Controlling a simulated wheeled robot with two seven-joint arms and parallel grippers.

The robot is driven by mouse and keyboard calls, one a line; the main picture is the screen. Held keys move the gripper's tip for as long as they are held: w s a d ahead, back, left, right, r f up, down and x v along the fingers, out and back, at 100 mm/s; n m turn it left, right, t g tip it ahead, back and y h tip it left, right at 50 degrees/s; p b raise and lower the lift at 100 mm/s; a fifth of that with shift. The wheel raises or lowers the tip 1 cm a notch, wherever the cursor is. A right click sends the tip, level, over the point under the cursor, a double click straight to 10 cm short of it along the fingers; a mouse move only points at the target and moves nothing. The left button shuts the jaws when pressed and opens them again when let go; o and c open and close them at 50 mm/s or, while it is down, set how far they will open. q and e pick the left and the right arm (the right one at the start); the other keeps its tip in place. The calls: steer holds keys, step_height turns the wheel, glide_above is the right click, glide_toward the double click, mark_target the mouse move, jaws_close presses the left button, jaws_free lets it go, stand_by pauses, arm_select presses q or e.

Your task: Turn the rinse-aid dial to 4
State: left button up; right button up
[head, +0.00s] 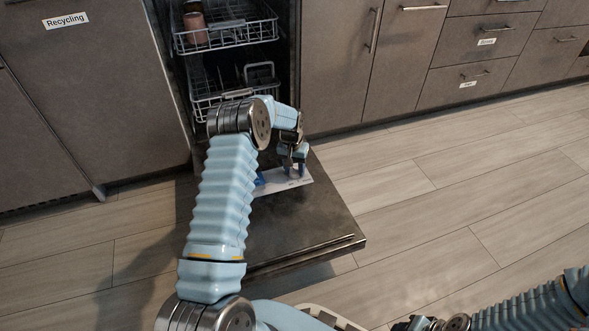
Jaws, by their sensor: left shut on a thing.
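The dishwasher door (310,222) is folded down and lies open, low over the floor. A pale panel with blue and white markings (268,183) sits on its inner face. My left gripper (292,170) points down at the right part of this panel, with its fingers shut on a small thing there. This fits the rinse-aid dial, but the fingers and wrist cover it, so neither its numbers nor its pointer can be read.
The upper rack (226,38) holds a pinkish cup (195,28); the lower rack (232,88) is behind my left wrist. Dark cabinets (70,110) stand left, and cabinets with drawers (470,50) right. The wooden floor (440,210) on the right is clear.

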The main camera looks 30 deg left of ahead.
mark_target(292, 170)
arm_select(q)
steer(key=shift+m, duration=0.6)
steer(key=o, duration=1.1)
steer(key=shift+c, duration=0.2)
step_height(292, 170, up, 14)
steer(key=p, duration=0.2)
steer(key=shift+s+a+p, duration=0.15)
steer(key=shift+a+p, duration=0.15)
steer(key=shift+a, duration=0.15)
